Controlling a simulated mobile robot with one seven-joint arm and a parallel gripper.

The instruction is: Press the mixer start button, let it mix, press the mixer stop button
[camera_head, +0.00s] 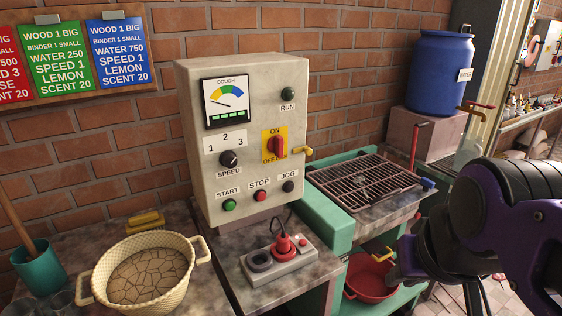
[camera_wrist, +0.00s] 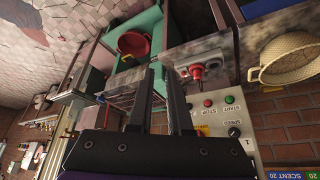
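The grey mixer control box (camera_head: 258,110) stands against the brick wall. Its green START button (camera_head: 229,205) and red STOP button (camera_head: 260,196) sit low on its face. In the wrist view START (camera_wrist: 229,99) and STOP (camera_wrist: 208,103) lie right of my fingers. The RUN lamp (camera_head: 289,94) looks dark green. The DOUGH gauge (camera_head: 226,102) shows a needle over coloured bands. The red ON/OFF switch (camera_head: 277,147) stands upright on a yellow plate. My gripper (camera_wrist: 160,70) is open and empty, apart from the buttons. In the head view my arm is at the right; the fingertips are unclear.
A black JOG button (camera_head: 288,186) and SPEED knob (camera_head: 229,159) share the panel.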

